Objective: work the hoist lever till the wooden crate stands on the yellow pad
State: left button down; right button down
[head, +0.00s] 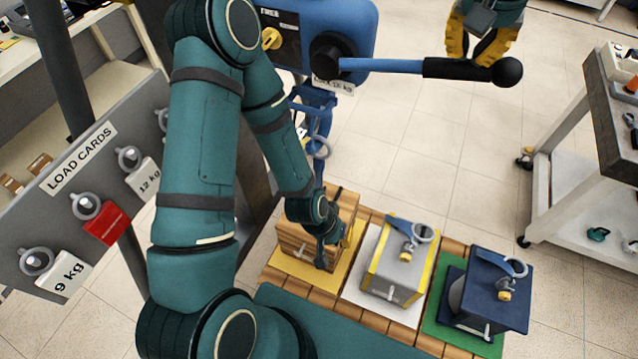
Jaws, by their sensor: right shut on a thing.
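The wooden crate (291,236) is at or just above the yellow pad (292,272) on the slatted platform; I cannot tell whether it touches. The blue hoist (352,22) hangs above, and its hook and rings hang over the crate. The hoist lever (385,66) points right, with a black grip and ball knob. My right gripper (477,50), with yellow fingers, is shut on the lever by its black grip. My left gripper (326,248) is at the crate's right part, partly covering it; its fingers are too small and dark to read.
A grey box (399,272) stands on a white pad and a navy box (494,297) on a green pad. A load cards rack (82,165) with hanging cards is at the left. A trolley (580,187) stands at the right. Tiled floor between is clear.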

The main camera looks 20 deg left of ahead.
jog(key=shift+f, duration=0.4)
jog(key=f+b, duration=0.1)
jog(key=f, duration=0.1)
jog(key=d+f+b, duration=0.1)
jog(key=f+b, duration=0.1)
jog(key=shift+f, duration=0.3)
jog(key=shift+r, duration=0.1)
notch_tip(320, 180, down, 5)
jog(key=b, duration=0.3)
jog(key=shift+r, duration=0.1)
